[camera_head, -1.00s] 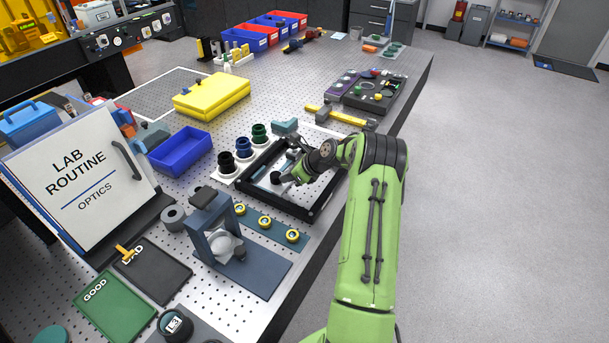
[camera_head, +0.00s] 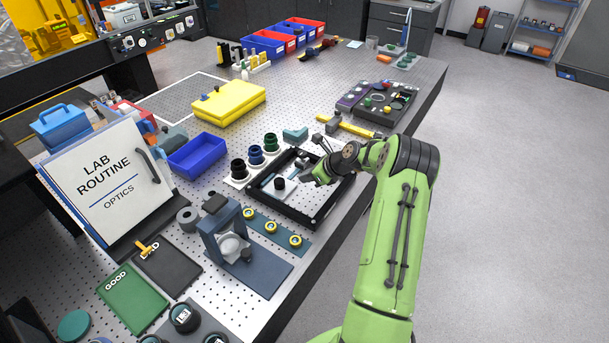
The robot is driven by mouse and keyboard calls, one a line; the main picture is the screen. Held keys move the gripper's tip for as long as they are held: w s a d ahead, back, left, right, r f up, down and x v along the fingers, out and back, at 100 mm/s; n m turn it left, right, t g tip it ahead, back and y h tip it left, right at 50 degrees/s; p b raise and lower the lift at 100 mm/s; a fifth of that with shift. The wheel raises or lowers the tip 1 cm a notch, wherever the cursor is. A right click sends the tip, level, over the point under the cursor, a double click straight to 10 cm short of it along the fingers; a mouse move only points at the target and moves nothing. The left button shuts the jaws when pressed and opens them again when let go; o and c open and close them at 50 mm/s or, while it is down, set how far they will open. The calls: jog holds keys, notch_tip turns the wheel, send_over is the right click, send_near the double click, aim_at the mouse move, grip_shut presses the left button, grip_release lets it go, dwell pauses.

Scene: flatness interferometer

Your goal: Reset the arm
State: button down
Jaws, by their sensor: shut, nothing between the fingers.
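My green arm reaches in from the bottom right over the bench. My gripper (camera_head: 304,164) is small in the view, shut and empty, above the black-framed tray (camera_head: 286,216) near its far right side. A small black cylindrical piece (camera_head: 280,183) stands on the light plate inside the tray, to the lower left of my gripper and apart from it. My wrist and forearm hide part of the tray's right side.
Black, blue and green round mounts (camera_head: 256,155) stand left of the tray. A blue-grey stand (camera_head: 222,238) is in front. A yellow-handled hammer-like tool (camera_head: 347,127) lies behind my wrist. A yellow case (camera_head: 230,103) lies farther back. The floor at right is clear.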

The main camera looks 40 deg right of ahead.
jog(key=shift+s+d+r, duration=0.1)
jog(key=shift+s+r, duration=0.15)
jog(key=shift+r, duration=0.15)
jog(key=s+a+r+n+g+h, duration=0.1)
jog(key=s+a+r+n, duration=0.2)
jog(key=a+r+n, duration=0.35)
jog(key=s+a+r+n+g+h+b, duration=0.1)
jog(key=s+a+r+n, duration=0.2)
jog(key=a+r+n, duration=0.3)
jog(key=s+a+r+n+g, duration=0.1)
jog(key=s+a+r+n, duration=0.3)
jog(key=a, duration=0.3)
jog(key=s+a+r+n, duration=0.2)
jog(key=s+n, duration=0.5)
jog(key=s, duration=0.4)
jog(key=s+a+r+n+h, duration=0.1)
jog(key=s+a+n, duration=0.4)
jog(key=s, duration=0.6)
jog(key=r+n+b, duration=0.1)
jog(key=n, duration=0.1)
jog(key=shift+s+n+h, duration=0.15)
jog(key=shift+n+h, duration=0.15)
jog(key=shift+n, duration=0.05)
